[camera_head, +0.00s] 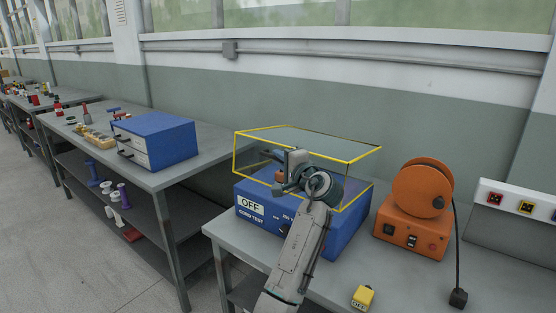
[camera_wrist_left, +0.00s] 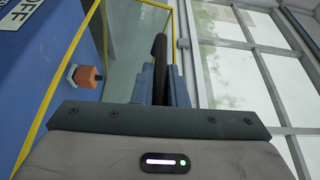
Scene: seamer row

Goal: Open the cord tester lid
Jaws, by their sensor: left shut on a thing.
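The cord tester is a blue box (camera_head: 343,238) on the near bench, with an "OFF" sign and "CORD TEST" lettering on its front. Its clear lid (camera_head: 350,156), with yellow edges, sits over the box top and looks down. My left gripper (camera_head: 283,174) is at the lid's front, partly hiding it. In the left wrist view, the blue-grey fingers (camera_wrist_left: 159,84) are shut on a dark upright handle (camera_wrist_left: 159,52). The lid's clear panel (camera_wrist_left: 129,50) and an orange knob (camera_wrist_left: 89,76) show beside it. My right gripper is not in view.
An orange reel unit (camera_head: 412,219) with a hanging black cord stands right of the tester. A small yellow box (camera_head: 363,297) lies at the bench front. A socket panel (camera_head: 512,203) is at far right. Another blue case (camera_head: 170,142) stands on the left bench.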

